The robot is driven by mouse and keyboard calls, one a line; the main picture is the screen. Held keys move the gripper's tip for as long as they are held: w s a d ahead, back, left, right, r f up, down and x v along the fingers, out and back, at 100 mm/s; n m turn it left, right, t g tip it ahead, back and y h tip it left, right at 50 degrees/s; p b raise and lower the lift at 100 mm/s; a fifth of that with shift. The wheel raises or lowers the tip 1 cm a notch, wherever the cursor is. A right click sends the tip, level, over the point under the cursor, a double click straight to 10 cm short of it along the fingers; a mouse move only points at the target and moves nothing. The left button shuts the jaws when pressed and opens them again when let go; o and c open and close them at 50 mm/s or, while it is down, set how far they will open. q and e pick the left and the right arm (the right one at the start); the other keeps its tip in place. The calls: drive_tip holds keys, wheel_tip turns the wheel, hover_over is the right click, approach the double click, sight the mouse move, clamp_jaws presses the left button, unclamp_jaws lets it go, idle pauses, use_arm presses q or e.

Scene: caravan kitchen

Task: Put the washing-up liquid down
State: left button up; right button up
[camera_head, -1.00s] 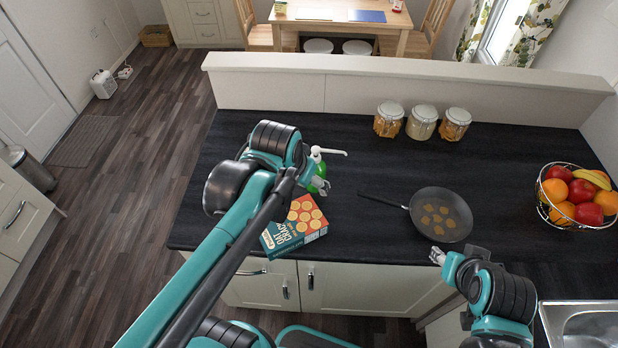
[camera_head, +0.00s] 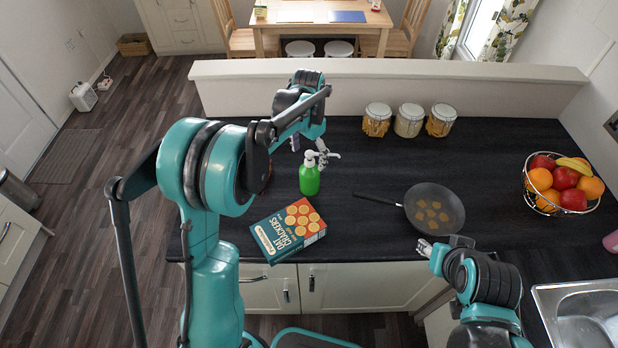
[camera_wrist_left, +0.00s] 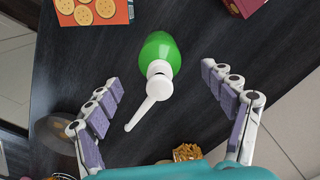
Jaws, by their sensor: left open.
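The washing-up liquid (camera_head: 310,179) is a green bottle with a white pump top. It stands upright on the dark worktop, right of my left arm. In the left wrist view the bottle (camera_wrist_left: 160,52) shows from above, its white nozzle pointing toward the lower left. My left gripper (camera_head: 314,148) is open just behind and above the pump top. In the wrist view its two spread fingers lie either side of the bottle with clear gaps, not touching it. My right gripper (camera_head: 430,248) is over the worktop's front edge, below the pan; its jaws are too small to judge.
An oat crackers box (camera_head: 288,229) lies in front of the bottle. A frying pan (camera_head: 434,209) with food pieces is to the right. Jars (camera_head: 409,120) stand by the low back wall (camera_head: 390,90). A fruit basket (camera_head: 562,184) and sink (camera_head: 585,315) are at right. A dark red box (camera_wrist_left: 240,6) shows in the wrist view.

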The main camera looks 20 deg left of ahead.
sight(310, 175)
use_arm(q)
wheel_tip(310, 175, down, 5)
drive_tip(key=shift+w+d+f+b, duration=0.15)
drive_tip(key=shift+f+b, duration=0.05)
drive_tip(key=shift+b, duration=0.2)
clamp_jaws()
drive_tip(key=shift+r, duration=0.15)
